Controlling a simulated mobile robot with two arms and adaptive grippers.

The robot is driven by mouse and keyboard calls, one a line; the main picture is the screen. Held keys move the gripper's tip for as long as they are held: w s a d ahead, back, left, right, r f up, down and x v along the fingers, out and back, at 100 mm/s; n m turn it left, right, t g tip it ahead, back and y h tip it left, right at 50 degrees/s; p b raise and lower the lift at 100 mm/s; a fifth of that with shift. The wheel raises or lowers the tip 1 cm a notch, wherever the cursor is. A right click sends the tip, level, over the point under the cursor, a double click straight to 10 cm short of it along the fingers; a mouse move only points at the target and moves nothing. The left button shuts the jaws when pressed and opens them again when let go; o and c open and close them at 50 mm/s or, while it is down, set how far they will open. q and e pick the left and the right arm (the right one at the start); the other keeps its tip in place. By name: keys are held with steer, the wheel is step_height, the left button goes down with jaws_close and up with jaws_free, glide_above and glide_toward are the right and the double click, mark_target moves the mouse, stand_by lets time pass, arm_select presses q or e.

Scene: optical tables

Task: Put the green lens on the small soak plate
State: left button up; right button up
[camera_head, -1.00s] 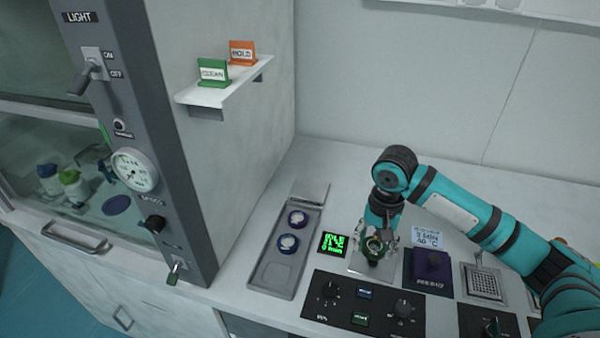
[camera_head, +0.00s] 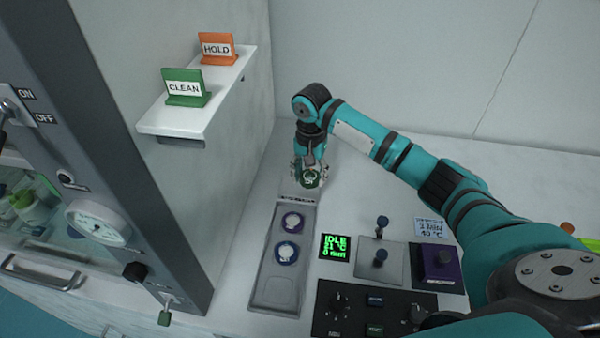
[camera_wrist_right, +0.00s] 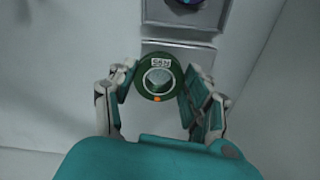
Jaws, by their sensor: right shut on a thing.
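The green lens (camera_head: 312,178) is a dark green ring with clear glass, a white label and an orange dot. It also shows in the right wrist view (camera_wrist_right: 158,78). My right gripper (camera_head: 309,174) is shut on it, one finger on each side. The gripper is over the far end of the tray, at a small grey plate (camera_wrist_right: 178,52), which looks like the small soak plate. The lens partly hides this plate in the head view; I cannot tell whether it touches it. My left gripper is not in view.
The long grey tray (camera_head: 275,294) holds a purple-ringed lens (camera_head: 292,221) and a blue-ringed lens (camera_head: 286,253). Right of it are a green display (camera_head: 336,247), a plate with dark knobs (camera_head: 394,268) and a control panel (camera_head: 350,314). A shelf (camera_head: 158,123) juts out above left.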

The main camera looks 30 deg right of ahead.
mark_target(301, 176)
steer(key=w, duration=0.3)
steer(key=shift+a, duration=0.3)
steer(key=shift+w, duration=0.15)
steer(key=shift+w+f, duration=0.15)
steer(key=shift+f, duration=0.15)
steer(key=shift+f+p, duration=0.65)
steer(key=shift+f, duration=0.95)
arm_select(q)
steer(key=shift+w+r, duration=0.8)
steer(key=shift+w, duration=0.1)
arm_select(e)
steer(key=shift+f, duration=0.1)
steer(key=o, duration=1.2)
steer(key=shift+c, duration=0.2)
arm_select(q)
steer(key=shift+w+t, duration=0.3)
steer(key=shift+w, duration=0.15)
